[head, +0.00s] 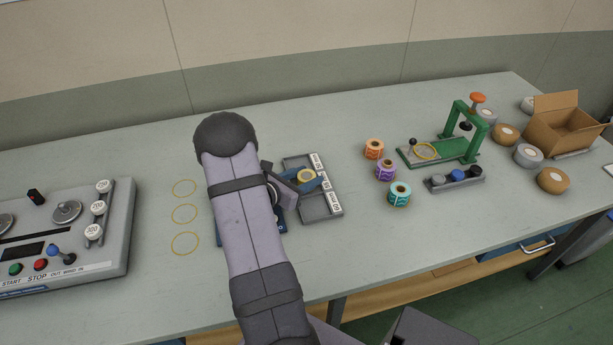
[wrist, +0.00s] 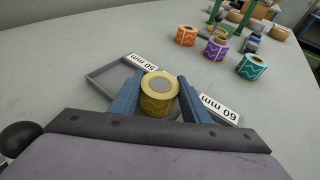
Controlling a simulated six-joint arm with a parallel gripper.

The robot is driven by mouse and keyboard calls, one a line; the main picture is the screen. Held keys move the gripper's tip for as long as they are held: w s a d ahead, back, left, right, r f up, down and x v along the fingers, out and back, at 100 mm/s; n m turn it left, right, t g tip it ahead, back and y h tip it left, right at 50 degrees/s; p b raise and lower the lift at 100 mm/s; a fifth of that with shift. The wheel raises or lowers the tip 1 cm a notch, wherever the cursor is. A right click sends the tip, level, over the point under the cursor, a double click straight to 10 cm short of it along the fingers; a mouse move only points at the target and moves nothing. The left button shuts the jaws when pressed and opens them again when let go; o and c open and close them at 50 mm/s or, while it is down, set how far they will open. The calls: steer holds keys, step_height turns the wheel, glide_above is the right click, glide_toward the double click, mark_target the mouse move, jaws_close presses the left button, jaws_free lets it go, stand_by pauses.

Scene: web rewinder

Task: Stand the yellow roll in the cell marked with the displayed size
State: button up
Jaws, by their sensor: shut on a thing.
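The yellow roll (head: 306,176) is between the two blue fingers of my gripper (head: 304,183), which is shut on it. In the wrist view the roll (wrist: 158,93) has its core facing up, between my fingertips (wrist: 160,98). It is over the middle of the grey cell tray (head: 322,212); I cannot tell whether it touches the tray floor. In the wrist view a 50 mm label (wrist: 138,63) is left of the roll and a 60 mm label (wrist: 219,111) is right of it. The roll hides the tray part between. The machine's dark display (head: 22,251) shows no readable size.
Orange (head: 374,149), purple (head: 385,170) and teal (head: 399,194) rolls stand right of the tray. A green press (head: 466,136), several tape rolls and a cardboard box (head: 566,126) are farther right. The rewinder (head: 75,235) is at left. Three yellow rings mark bare table beside it.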

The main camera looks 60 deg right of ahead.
steer(key=shift+f, duration=0.2)
steer(key=o, duration=1.2)
steer(key=shift+r, duration=0.2)
steer(key=shift+r, duration=0.15)
steer(key=b+v, duration=0.1)
steer(key=v, duration=1.1)
steer(key=shift+b, duration=0.3)
steer(key=shift+a, duration=0.1)
